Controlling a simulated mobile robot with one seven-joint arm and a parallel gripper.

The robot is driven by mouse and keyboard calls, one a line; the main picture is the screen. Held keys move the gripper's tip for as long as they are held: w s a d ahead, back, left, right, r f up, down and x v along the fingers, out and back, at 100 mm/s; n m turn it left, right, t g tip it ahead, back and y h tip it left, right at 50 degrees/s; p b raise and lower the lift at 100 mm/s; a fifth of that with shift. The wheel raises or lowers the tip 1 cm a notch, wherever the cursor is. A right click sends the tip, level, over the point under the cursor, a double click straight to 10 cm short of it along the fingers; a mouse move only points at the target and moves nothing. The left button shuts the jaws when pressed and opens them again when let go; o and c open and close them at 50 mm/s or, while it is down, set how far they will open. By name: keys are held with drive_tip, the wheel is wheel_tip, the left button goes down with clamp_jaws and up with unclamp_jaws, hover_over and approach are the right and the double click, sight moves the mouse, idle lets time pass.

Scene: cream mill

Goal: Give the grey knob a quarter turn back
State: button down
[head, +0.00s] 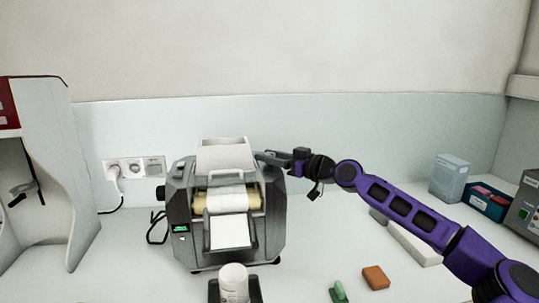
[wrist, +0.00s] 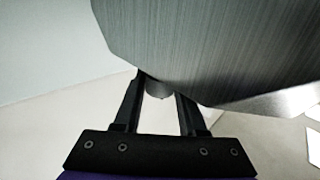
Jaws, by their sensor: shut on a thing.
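The cream mill (head: 272,225), a grey metal machine with a white hopper on top, stands on the counter left of centre in the head view. My gripper (head: 262,156) reaches in from the right to the mill's upper right side. In the wrist view the mill's brushed metal side (wrist: 210,45) fills the upper part. There my gripper (wrist: 160,92) is shut on the grey knob (wrist: 157,88), a small rounded piece between the fingertips. Most of the knob is hidden behind the metal side and fingers. The knob cannot be made out in the head view.
A white cup (head: 234,283) on a dark stand is in front of the mill. A green piece (head: 339,292) and an orange-brown block (head: 376,277) lie on the counter. Boxes (head: 449,177) stand at the right, and a wall socket (head: 134,168) is behind left.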

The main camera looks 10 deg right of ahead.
drive_tip(key=shift+w+n+g+y+b, duration=0.1)
drive_tip(key=shift+n+g+y+b, duration=0.35)
drive_tip(key=shift+n+g+y, duration=1.25)
drive_tip(key=n+g+y+p, duration=0.1)
drive_tip(key=n+g, duration=0.1)
drive_tip(key=g, duration=0.2)
drive_tip(key=shift+r, duration=0.2)
drive_tip(key=shift+n+g+y+p, duration=0.5)
drive_tip(key=shift+n+g+p, duration=0.8)
drive_tip(key=shift+g, duration=0.9)
drive_tip(key=shift+f+n+g, duration=0.1)
drive_tip(key=shift+n+g, duration=0.2)
drive_tip(key=shift+n, duration=0.1)
drive_tip(key=shift+f+n+g, duration=0.15)
drive_tip(key=shift+n+g, duration=0.45)
drive_tip(key=shift+g, duration=0.3)
drive_tip(key=c, duration=0.8)
unclamp_jaws()
drive_tip(key=shift+a, duration=0.1)
drive_tip(key=shift+o, duration=0.2)
drive_tip(key=shift+s+f+m+t+b, duration=0.1)
drive_tip(key=shift+s+m+t+b, duration=0.2)
drive_tip(key=shift+m+t, duration=0.45)
